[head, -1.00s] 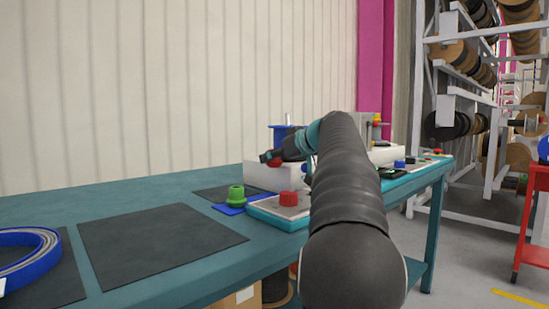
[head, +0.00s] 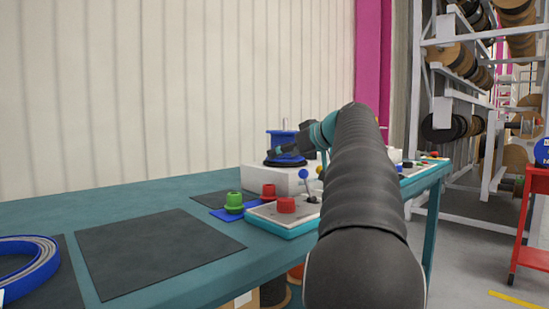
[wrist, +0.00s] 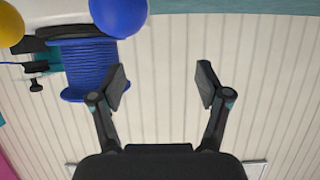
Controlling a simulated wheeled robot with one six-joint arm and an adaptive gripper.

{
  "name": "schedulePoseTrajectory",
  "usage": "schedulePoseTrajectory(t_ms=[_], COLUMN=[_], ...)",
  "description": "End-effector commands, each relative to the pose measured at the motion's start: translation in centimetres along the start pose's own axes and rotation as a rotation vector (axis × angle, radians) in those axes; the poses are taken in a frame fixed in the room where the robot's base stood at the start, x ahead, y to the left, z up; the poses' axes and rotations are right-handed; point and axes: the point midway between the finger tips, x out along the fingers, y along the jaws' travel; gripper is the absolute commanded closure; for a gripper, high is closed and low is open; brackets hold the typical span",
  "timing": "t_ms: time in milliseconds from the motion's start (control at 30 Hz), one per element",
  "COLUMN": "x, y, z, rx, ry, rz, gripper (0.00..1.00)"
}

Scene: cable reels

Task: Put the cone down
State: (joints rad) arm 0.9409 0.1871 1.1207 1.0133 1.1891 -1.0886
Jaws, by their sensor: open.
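A small red cone (head: 268,190) stands at the back right end of the blue mat (head: 221,214), behind the control panel. Whether it rests wholly on the mat I cannot tell. A green cone (head: 234,201) stands on the mat to its left. My gripper (head: 284,151) is above and to the right of the red cone, in front of the blue spool, and is apart from the cone. In the wrist view my gripper (wrist: 162,82) has its fingers wide apart with nothing between them. No cone shows in that view.
A control panel (head: 262,219) with a red button and blue and yellow ball knobs lies close to the cones. The blue spool (wrist: 90,70) and a blue ball (wrist: 119,14) are near my fingers. Black mats (head: 155,250) and a blue cable coil (head: 30,268) lie left.

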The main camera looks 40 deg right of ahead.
Motion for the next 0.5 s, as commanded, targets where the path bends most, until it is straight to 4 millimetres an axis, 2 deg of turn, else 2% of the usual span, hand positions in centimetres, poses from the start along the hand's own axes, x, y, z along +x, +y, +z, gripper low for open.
schedulePoseTrajectory(t_ms=[33, 200, 333, 500], x=[-1.3, -4.2, -5.7, -6.5], y=[0.1, 0.1, 0.1, 0.0], z=[-0.1, 0.0, -0.1, 0.0], rx=[0.0, 0.0, -0.001, -0.001], ry=[0.001, 0.001, 0.001, 0.001], rz=[0.004, 0.004, 0.003, 0.0], gripper=[0.24, 0.24, 0.24, 0.24])
